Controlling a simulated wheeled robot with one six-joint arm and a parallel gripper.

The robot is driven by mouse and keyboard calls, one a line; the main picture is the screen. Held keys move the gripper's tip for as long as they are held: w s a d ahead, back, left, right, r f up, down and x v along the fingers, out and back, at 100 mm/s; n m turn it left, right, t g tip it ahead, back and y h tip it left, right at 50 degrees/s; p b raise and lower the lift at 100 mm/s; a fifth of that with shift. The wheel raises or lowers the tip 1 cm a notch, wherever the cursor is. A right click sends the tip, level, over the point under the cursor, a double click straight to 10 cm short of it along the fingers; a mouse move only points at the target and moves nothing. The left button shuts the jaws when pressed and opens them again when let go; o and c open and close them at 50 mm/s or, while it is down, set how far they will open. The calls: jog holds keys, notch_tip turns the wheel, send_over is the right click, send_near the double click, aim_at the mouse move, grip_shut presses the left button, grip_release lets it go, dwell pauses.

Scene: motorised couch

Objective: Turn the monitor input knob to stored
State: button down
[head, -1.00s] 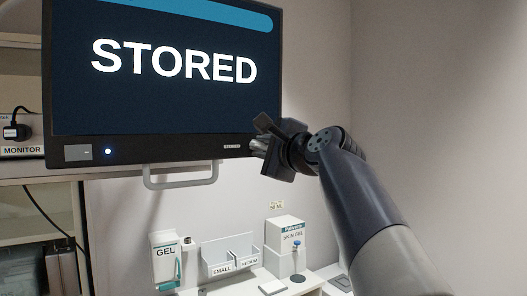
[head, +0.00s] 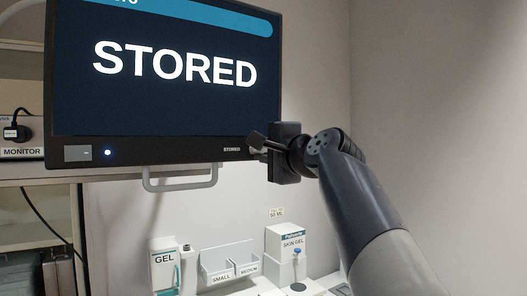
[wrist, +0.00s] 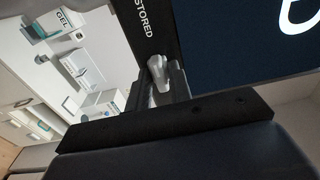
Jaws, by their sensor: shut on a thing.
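The monitor (head: 80,110) hangs at upper left in the head view, and its screen reads "STORED". The label "STORED" is also printed on its lower bezel (head: 190,152), near the right end; this label shows in the wrist view too (wrist: 143,18). The silver-grey input knob (wrist: 156,66) sits beside that label. My gripper (wrist: 163,82) is shut on the knob, a finger on each side. In the head view my gripper (head: 259,150) is at the monitor's lower right corner and largely hides the knob.
A grey handle (head: 182,185) hangs below the monitor. Lower down stand a gel dispenser (head: 163,270), a small/medium holder (head: 229,261) and a skin gel box (head: 288,243). A device labelled "MONITOR" (head: 20,152) sits on the left shelf. The wall at right is clear.

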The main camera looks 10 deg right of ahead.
jog(key=c, duration=1.3)
grip_release()
jog(key=b+v, duration=0.3)
jog(key=v, duration=0.8)
jog(key=shift+f+b, duration=0.1)
jog(key=shift+b, duration=0.3)
jog(key=shift+w+a, duration=0.1)
jog(key=shift+w, duration=0.05)
jog(key=p+x, duration=0.4)
jog(key=x, duration=0.7)
